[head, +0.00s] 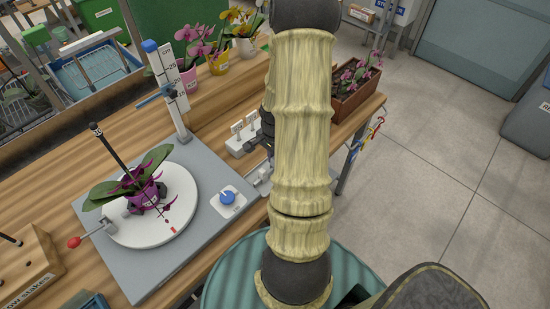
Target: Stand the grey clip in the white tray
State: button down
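A small white holder (241,139) with upright pieces stands on the wooden bench, just left of my arm; it may be the white tray, but I cannot tell for sure. My arm hangs down through the middle of the head view and covers much of the bench edge. Dark parts of what looks like my gripper (267,132) show at the arm's left edge, close to the holder. Its fingertips are hidden, so I cannot see whether it holds anything. I cannot make out the grey clip.
Potted orchids stand behind. A brown planter (352,100) stands at the right bench end. Open floor lies right.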

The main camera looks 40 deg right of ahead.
jog(key=shift+f+b, duration=0.3)
jog(key=shift+f, duration=0.2)
jog(key=c, duration=1.3)
grip_release()
jog(key=shift+o, duration=0.2)
notch_tip(320, 180, up, 17)
jog(key=shift+r+p, duration=0.2)
jog(key=shift+p, duration=0.25)
